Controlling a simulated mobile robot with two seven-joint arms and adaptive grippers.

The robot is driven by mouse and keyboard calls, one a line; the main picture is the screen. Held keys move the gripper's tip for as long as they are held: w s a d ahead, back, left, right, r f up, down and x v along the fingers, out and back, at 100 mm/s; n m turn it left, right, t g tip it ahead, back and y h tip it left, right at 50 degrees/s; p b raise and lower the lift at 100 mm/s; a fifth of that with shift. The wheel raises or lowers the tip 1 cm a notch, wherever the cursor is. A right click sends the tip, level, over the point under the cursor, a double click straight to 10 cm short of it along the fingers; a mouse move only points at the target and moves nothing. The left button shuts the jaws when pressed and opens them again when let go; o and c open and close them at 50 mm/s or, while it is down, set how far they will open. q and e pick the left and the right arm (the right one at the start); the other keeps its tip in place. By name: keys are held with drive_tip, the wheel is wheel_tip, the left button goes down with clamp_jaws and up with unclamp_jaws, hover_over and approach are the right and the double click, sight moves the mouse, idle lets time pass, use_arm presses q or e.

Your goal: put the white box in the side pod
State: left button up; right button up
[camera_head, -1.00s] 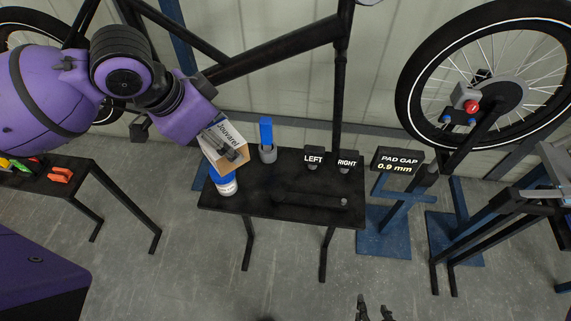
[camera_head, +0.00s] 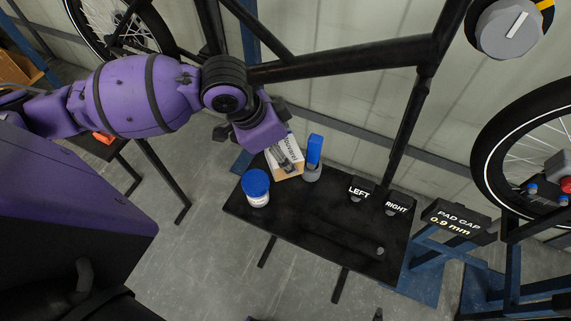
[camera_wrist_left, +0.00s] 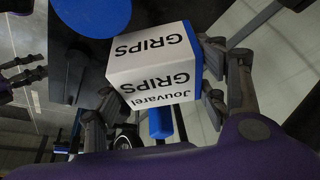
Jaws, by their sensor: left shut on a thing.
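The white box (camera_head: 290,168), printed "Jouvarel" and "GRIPS", is between the fingers of my left gripper (camera_head: 283,158). It is tilted at the back left of the black table, and I cannot tell whether it touches the tabletop. In the left wrist view the box (camera_wrist_left: 152,62) fills the middle, with a blue side, and the left gripper's fingers (camera_wrist_left: 160,95) lie on both sides of it. My right gripper (camera_wrist_left: 24,72) shows at that view's left edge, fingers apart and empty. I cannot make out the side pod for sure.
On the black table (camera_head: 310,232) stand a white jar with a blue lid (camera_head: 256,188), a blue-handled tool in a grey holder (camera_head: 313,157), and "LEFT" (camera_head: 358,191) and "RIGHT" (camera_head: 397,206) blocks. A "PAD GAP" display (camera_head: 455,218) is at right. The bike frame (camera_head: 345,58) crosses above.

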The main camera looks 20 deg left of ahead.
use_arm(q)
drive_tip(key=shift+f, duration=0.35)
wheel_tip(320, 180, down, 5)
drive_tip(key=shift+f+b, duration=0.1)
drive_tip(key=shift+b, duration=0.2)
drive_tip(key=shift+f, duration=0.25)
use_arm(e)
drive_tip(key=shift+w+f, duration=0.15)
drive_tip(key=shift+w, duration=0.1)
use_arm(q)
drive_tip(key=o, duration=1.3)
drive_tip(key=shift+f, duration=0.15)
drive_tip(key=shift+o, duration=0.6)
use_arm(e)
drive_tip(key=shift+s, duration=0.1)
drive_tip(key=shift+f, duration=0.1)
